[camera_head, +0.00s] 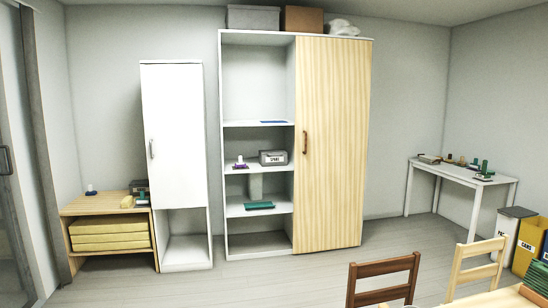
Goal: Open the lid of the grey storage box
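A small grey box (273,160) with a white label stands on a middle shelf of the open side of the tall cabinet (223,150). Its top looks shut, though it is small in the view. A larger grey box (253,18) stands on top of the same cabinet. I cannot tell which of the two is the storage box. Neither of my grippers is in view.
A purple-based item (240,164) is beside the small box. The wooden cabinet door (330,150) is shut. A white cupboard (172,110) stands left. Chairs (383,283) and a table are in the right foreground. The floor (270,285) before the cabinet is clear.

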